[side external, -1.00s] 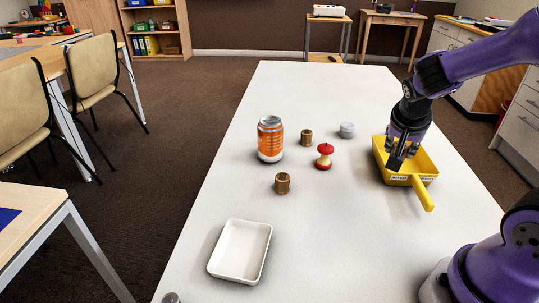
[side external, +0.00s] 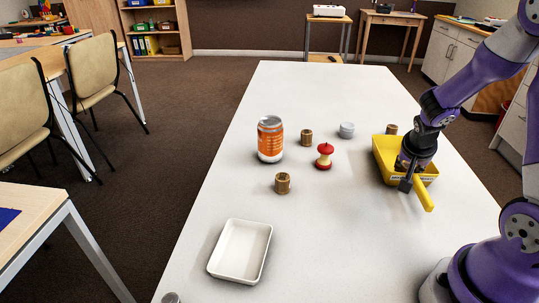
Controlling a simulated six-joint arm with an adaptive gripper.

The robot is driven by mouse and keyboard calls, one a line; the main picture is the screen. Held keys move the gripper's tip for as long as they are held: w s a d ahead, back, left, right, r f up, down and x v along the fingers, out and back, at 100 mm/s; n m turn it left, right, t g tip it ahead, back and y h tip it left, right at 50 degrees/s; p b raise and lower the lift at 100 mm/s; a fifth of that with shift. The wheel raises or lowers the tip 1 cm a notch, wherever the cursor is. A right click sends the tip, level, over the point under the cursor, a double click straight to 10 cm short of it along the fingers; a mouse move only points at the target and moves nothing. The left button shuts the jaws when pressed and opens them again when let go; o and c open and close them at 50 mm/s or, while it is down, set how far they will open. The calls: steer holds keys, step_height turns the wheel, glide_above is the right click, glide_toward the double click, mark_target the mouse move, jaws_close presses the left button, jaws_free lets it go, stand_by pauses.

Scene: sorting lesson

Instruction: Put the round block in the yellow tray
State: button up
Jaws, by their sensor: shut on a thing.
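The yellow tray (side external: 383,157) is scoop-shaped, with a handle (side external: 426,200) pointing to the front right; it lies on the right part of the table. My gripper (side external: 408,185) points down at the tray's front wall, where the handle begins. It is shut on the yellow tray there, though the small view hides the exact contact. I see no plain round block. The roundish candidates are a grey disc-like piece (side external: 347,130) and brown ribbed cylinders at the middle (side external: 306,137), nearer the front (side external: 283,183) and behind the tray (side external: 391,129).
An orange can (side external: 270,140) stands left of a red apple core (side external: 324,156). A white empty tray (side external: 240,250) lies at the front left. A grey piece (side external: 171,298) is cut off at the bottom edge. The table (side external: 340,230) is clear at the front middle.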

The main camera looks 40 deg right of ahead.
steer(key=shift+f, duration=0.15)
steer(key=o, duration=0.9)
steer(key=shift+r, duration=0.35)
steer(key=v, duration=1.1)
steer(key=a+r+n+t+y, duration=0.1)
steer(key=a+r+n+y, duration=0.1)
steer(key=a+n, duration=0.2)
steer(key=a+r+n+t+y, duration=0.1)
steer(key=a+r+n+y, duration=0.1)
steer(key=a+n, duration=0.3)
steer(key=s+a+r+n+t+y, duration=0.1)
steer(key=a+r+n, duration=0.1)
steer(key=a+n, duration=0.2)
steer(key=shift+s+a+n+y, duration=0.1)
steer(key=shift+a+n+y, duration=0.3)
steer(key=shift+a, duration=1.4)
